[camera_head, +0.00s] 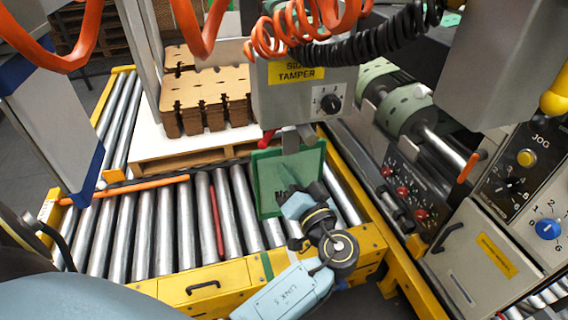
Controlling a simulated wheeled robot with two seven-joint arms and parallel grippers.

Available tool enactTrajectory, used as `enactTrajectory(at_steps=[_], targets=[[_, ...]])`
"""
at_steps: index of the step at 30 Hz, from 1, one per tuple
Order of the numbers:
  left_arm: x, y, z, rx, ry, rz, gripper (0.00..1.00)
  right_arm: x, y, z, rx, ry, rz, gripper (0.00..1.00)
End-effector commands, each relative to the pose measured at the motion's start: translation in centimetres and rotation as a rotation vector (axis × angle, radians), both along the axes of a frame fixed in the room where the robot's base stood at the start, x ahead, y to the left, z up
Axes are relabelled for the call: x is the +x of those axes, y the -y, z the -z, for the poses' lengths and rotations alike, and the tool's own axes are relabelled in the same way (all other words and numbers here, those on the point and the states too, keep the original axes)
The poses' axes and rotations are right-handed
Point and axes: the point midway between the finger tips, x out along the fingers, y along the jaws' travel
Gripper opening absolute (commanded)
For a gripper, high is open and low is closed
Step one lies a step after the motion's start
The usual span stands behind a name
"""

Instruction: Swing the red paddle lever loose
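A small red lever end (266,138) shows just below the lower left of the grey "SIDE TAMPER" box (283,105); I take it for the paddle lever, and most of it is hidden. A green plate (267,172) hangs below the box on a grey bracket, over the rollers. My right gripper is not in view.
Stacked brown cardboard blanks (205,95) stand behind. Orange coiled hoses (300,35) hang above. A control panel with red knobs (403,191) is at right.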

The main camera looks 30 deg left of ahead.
Motion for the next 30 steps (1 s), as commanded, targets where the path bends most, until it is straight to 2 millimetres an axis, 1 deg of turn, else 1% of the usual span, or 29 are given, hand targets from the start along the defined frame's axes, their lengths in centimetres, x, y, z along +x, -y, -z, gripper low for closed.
enactTrajectory(at_steps=[1,3,12,18,21,25,28,30], targets=[[0.0,0.2,0.3,0.027,-0.054,-0.002,0.07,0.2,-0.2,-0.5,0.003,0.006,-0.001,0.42],[0.2,0.6,0.6,0.087,-0.166,-0.005,0.00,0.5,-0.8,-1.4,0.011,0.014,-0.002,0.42],[0.8,2.6,1.7,0.443,-0.756,-0.007,0.00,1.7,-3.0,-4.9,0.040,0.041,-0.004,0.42],[1.2,3.6,2.2,0.666,-1.078,-0.006,0.00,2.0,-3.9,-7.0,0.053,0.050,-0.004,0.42],[1.3,4.0,2.3,0.738,-1.175,-0.007,0.00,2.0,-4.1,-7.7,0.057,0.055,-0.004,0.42],[1.4,4.0,2.3,0.786,-1.237,-0.008,0.00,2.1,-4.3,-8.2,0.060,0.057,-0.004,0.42],[1.8,3.6,2.3,0.796,-1.249,-0.009,0.00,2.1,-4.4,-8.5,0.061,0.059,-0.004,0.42],[2.3,3.0,2.3,0.794,-1.249,-0.010,0.00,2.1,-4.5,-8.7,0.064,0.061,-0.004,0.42]])
